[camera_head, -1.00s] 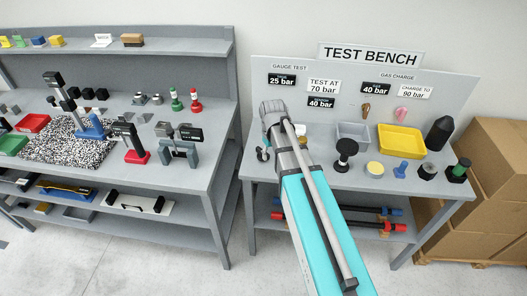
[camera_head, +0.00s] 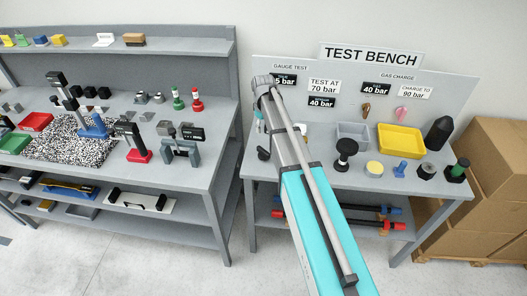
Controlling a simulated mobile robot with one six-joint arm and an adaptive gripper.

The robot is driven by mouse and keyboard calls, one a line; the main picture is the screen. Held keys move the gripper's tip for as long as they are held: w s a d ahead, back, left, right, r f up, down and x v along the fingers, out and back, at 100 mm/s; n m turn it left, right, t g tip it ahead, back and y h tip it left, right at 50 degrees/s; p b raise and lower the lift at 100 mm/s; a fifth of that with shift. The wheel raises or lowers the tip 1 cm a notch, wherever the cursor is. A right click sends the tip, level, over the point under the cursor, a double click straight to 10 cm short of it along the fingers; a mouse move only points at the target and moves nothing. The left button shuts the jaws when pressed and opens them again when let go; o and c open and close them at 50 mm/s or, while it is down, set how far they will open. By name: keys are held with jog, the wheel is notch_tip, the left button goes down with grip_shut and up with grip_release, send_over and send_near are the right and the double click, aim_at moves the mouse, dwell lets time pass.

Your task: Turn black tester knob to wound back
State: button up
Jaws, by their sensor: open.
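A black round-topped knob on a stem and dark base (camera_head: 345,148) stands upright on the right bench. I cannot tell whether it is the tester's knob. My grey and teal arm reaches up across the left part of this bench. Its wrist bends down at the far end. A dark part low beside the arm looks like my gripper (camera_head: 263,153). It is open, with its fingers mostly hidden behind the arm. It is well left of the black knob and apart from it. Any tester behind the arm is hidden.
The right bench (camera_head: 300,167) also holds a grey bin (camera_head: 352,134), a yellow tray (camera_head: 401,141), a yellow disc (camera_head: 374,169), a blue part (camera_head: 400,169) and a black cone (camera_head: 438,133). A sign panel stands behind. Cardboard boxes (camera_head: 495,165) are at the right. The left bench (camera_head: 205,165) is crowded.

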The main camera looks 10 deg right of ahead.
aim_at(263, 150)
jog(key=shift+f, duration=0.15)
notch_tip(263, 150, down, 13)
jog(key=b, duration=1.3)
jog(key=shift+f+b, duration=0.2)
jog(key=shift+b, duration=0.1)
grip_shut()
